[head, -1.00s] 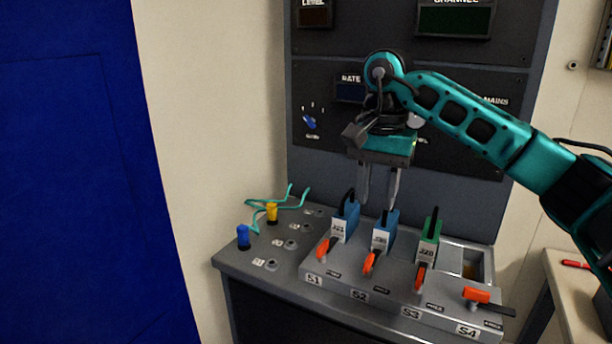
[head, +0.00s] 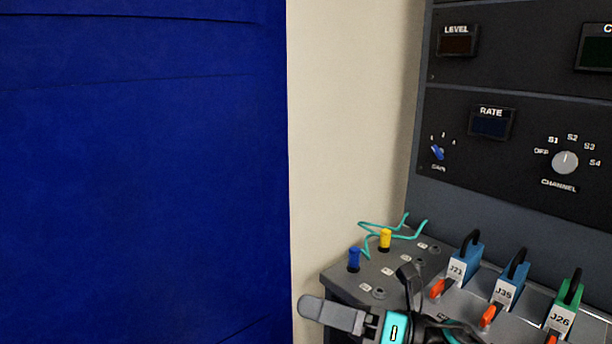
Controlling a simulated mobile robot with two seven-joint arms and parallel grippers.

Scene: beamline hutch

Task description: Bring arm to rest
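My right gripper (head: 330,314) shows at the bottom middle, pointing left, in front of the bench's near left corner. My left gripper is not in view.
The sloped console (head: 341,276) carries blue connectors J21 (head: 467,255) and J35 (head: 514,279), green connector J26 (head: 566,302), and blue (head: 354,259) and yellow (head: 385,239) plugs with teal leads. A blue panel (head: 140,180) fills the left. A dark instrument rack (head: 480,175) stands right.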

